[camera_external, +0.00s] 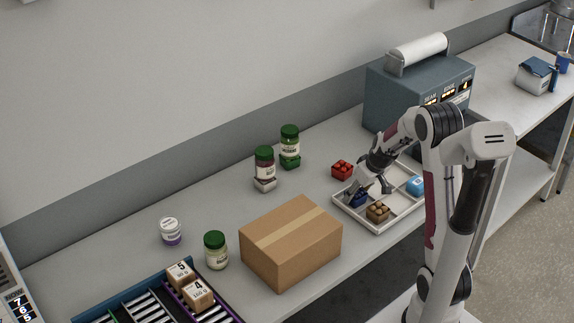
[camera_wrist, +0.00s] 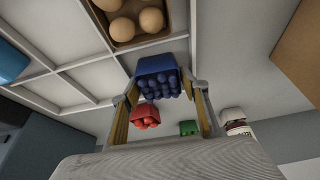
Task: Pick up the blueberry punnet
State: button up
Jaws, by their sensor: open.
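The blueberry punnet (camera_wrist: 158,78) is a dark blue box of round blue berries, between the two open fingers of my gripper (camera_wrist: 160,100) in the wrist view. In the external view the blueberry punnet (camera_external: 358,199) sits in a compartment of the white divided tray (camera_external: 375,230), partly hidden by my gripper (camera_external: 366,186). My gripper is low over that compartment, with its fingers on either side of the punnet. Whether the fingers touch it, I cannot tell.
An egg box (camera_external: 378,211) sits in the neighbouring compartment and a light blue item (camera_external: 415,186) at the tray's right. A red punnet (camera_external: 342,170) stands just behind the tray. A cardboard box (camera_external: 290,242) and several jars stand to the left.

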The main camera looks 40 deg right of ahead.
jog(key=shift+w+f, duration=0.15)
jog(key=shift+f, duration=0.25)
jog(key=c, duration=0.7)
jog(key=shift+r, duration=0.1)
jog(key=shift+c, duration=0.2)
jog(key=shift+r, duration=4.95)
